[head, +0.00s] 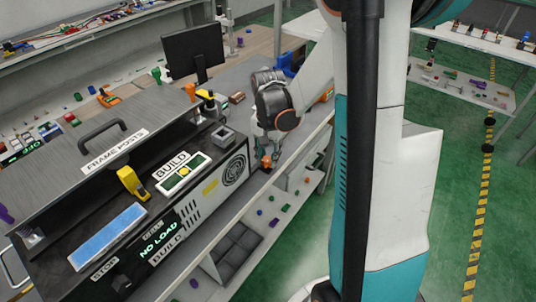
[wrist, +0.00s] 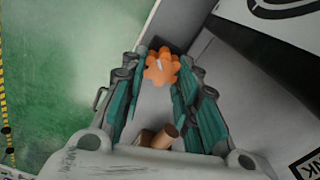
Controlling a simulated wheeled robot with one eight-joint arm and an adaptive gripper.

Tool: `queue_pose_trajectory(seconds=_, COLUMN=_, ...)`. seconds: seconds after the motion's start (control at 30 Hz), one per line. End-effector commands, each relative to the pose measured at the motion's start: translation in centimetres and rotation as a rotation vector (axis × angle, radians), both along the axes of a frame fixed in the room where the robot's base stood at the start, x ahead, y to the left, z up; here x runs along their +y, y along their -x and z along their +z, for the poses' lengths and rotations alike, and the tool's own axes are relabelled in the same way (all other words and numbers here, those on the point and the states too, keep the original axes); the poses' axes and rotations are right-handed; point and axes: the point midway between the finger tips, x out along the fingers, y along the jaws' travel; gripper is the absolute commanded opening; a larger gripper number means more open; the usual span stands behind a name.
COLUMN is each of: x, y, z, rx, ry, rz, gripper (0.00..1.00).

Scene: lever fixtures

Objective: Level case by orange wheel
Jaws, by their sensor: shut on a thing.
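The case (head: 180,205) is a dark machine on the bench, with a round fan grille, a blue strip, a BUILD panel and a display reading NO LOAD. The orange wheel (head: 266,162) sits low at its right end, near the bench edge. In the wrist view the orange lobed wheel (wrist: 161,66) lies between the fingertips of my gripper (wrist: 160,72). My gripper (head: 265,150) is shut on the wheel from above. The fingers hide part of the wheel's sides in the head view.
A yellow lever (head: 132,183) stands on the case top, and a grey FRAME POSTS cover (head: 95,160) with a handle is behind it. A monitor (head: 193,50) and small coloured parts crowd the bench behind.

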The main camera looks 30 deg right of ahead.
Motion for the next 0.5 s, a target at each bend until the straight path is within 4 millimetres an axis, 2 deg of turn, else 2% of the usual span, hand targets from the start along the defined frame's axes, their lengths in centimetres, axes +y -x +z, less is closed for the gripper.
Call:
queue_pose_trajectory(seconds=0.43, x=0.00, y=-0.02, z=0.02, rx=-0.001, ry=-0.001, rz=-0.011, gripper=0.05)
queue_pose_trajectory(seconds=0.47, x=0.00, y=-0.02, z=0.02, rx=-0.001, ry=-0.001, rz=-0.011, gripper=0.31)
queue_pose_trajectory(seconds=0.5, x=0.00, y=-0.02, z=0.02, rx=-0.001, ry=-0.001, rz=-0.010, gripper=0.40)
